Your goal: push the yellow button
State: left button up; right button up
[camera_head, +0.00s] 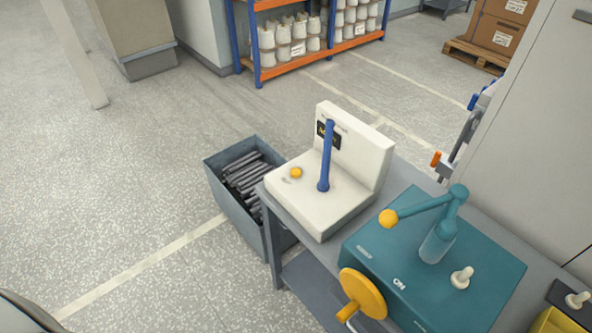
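The yellow button (295,172) is a small round cap on the flat top of a white machine (349,195). The machine has an upright back panel and a blue post (326,158) rising to the right of the button. The button's top is uncovered and nothing touches it. Neither of my grippers is in view.
The machine stands at the left end of a grey bench (400,178). To its right is a teal machine (470,292) with a yellow-knobbed lever (389,218) and yellow handwheel (362,293). A grey bin (232,210) of dark rods stands left. Floor farther left is clear.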

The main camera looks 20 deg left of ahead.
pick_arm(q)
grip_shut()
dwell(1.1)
